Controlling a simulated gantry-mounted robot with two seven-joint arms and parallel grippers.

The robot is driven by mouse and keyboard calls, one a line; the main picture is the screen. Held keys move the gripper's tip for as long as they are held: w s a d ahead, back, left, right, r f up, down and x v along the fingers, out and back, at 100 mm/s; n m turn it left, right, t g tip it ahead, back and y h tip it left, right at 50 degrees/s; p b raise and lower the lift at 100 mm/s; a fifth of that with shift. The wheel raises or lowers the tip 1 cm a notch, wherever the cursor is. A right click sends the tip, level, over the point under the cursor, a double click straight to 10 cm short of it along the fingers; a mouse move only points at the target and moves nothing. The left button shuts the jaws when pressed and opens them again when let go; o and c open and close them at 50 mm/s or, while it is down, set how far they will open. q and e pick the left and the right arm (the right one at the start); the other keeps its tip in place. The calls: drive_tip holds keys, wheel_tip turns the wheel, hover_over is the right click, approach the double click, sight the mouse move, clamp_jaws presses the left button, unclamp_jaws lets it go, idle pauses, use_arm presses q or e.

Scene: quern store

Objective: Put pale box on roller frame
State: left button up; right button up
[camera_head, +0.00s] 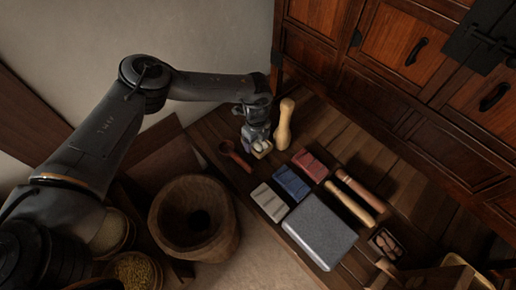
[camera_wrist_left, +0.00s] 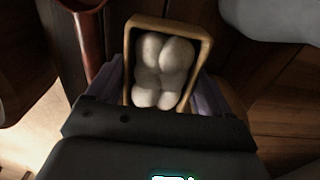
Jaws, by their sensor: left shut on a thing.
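My left gripper (camera_head: 258,138) is shut on the pale box, a small light-wood box (camera_head: 262,152) with several whitish rounded lumps in it. In the left wrist view the box (camera_wrist_left: 130,62) sits between the two fingers (camera_wrist_left: 162,92), its open side facing the camera. In the head view it is low over the back left of the dark plank top; I cannot tell if it touches the planks. I cannot tell for sure which thing is the roller frame; a pair of long wooden rollers (camera_head: 356,200) lies on the right side of the top. My right gripper is out of view.
A pale gourd-shaped piece (camera_head: 284,125) stands right of the gripper, a dark-red ladle (camera_head: 236,156) left. Pale (camera_head: 270,202), blue (camera_head: 291,183) and red (camera_head: 310,164) ridged blocks, a grey slab (camera_head: 320,232) and a dark small box (camera_head: 385,243) occupy the front. A cabinet (camera_head: 400,60) borders the back.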

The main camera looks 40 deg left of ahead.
sight(257, 145)
use_arm(q)
wheel_tip(257, 145, down, 4)
drive_tip(key=shift+r+b, duration=0.2)
drive_tip(key=shift+b, duration=0.95)
drive_tip(key=shift+f, duration=0.15)
drive_tip(key=o, duration=1)
